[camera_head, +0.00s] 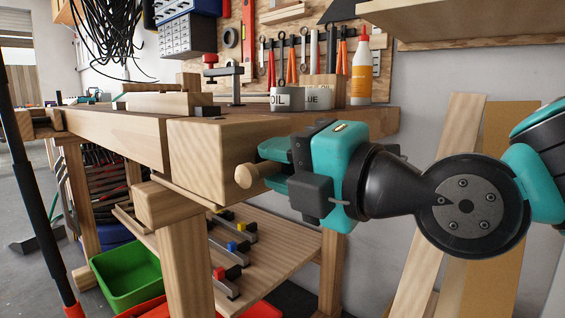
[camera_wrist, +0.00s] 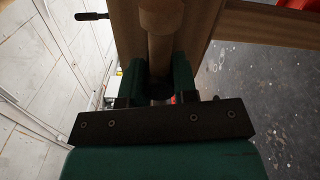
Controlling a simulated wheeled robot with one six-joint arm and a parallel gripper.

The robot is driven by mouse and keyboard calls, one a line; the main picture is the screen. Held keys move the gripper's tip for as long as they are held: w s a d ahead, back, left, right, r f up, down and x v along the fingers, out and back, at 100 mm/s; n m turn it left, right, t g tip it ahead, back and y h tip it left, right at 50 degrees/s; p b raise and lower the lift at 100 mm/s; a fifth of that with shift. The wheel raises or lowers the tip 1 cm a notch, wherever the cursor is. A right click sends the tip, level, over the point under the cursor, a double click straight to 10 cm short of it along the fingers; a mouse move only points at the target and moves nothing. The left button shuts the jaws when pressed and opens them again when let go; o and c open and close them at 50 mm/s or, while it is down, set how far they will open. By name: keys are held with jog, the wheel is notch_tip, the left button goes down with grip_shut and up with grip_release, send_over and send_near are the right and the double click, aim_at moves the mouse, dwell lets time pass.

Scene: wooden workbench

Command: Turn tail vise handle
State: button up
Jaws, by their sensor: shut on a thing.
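The tail vise handle is a light wooden bar whose rounded knob (camera_head: 243,176) shows just left of my gripper in the head view. It stands at the end of the vise's wooden block (camera_head: 212,160) on the workbench. My gripper (camera_head: 275,168), teal and black, is at the bench end with its fingers shut around the handle. In the wrist view the wooden handle (camera_wrist: 161,50) runs down between the two dark green fingers of my gripper (camera_wrist: 160,80). The fingers hide the handle's middle and the screw behind it.
Below, a shelf (camera_head: 265,262) carries several clamps, and a green bin (camera_head: 126,275) stands left. Boards (camera_head: 436,190) lean against the wall behind my arm.

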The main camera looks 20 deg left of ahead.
jog(key=shift+m, duration=0.5)
jog(key=m+b, duration=0.1)
jog(key=m, duration=0.3)
jog(key=shift+b, duration=0.4)
jog(key=m, duration=0.6)
jog(key=m+p, duration=0.1)
jog(key=m, duration=0.5)
jog(key=shift+w+r+m, duration=0.1)
jog(key=shift+r+m, duration=0.05)
jog(key=shift+m, duration=0.25)
jog(key=m+p, duration=0.2)
jog(key=m, duration=0.3)
jog(key=shift+d, duration=0.1)
jog(key=m+p, duration=0.3)
jog(key=m, duration=0.2)
jog(key=shift+w+m, duration=0.1)
jog(key=shift+m, duration=0.3)
jog(key=m+p, duration=0.4)
jog(key=m, duration=0.2)
jog(key=shift+p, duration=0.4)
jog(key=m+p, duration=0.4)
jog(key=m, duration=0.2)
jog(key=shift+w+m, duration=0.1)
jog(key=shift+m, duration=0.3)
jog(key=m+p, duration=0.2)
jog(key=m, duration=0.1)
jog(key=m+p, duration=0.1)
jog(key=m, duration=0.1)
jog(key=shift+f, duration=0.25)
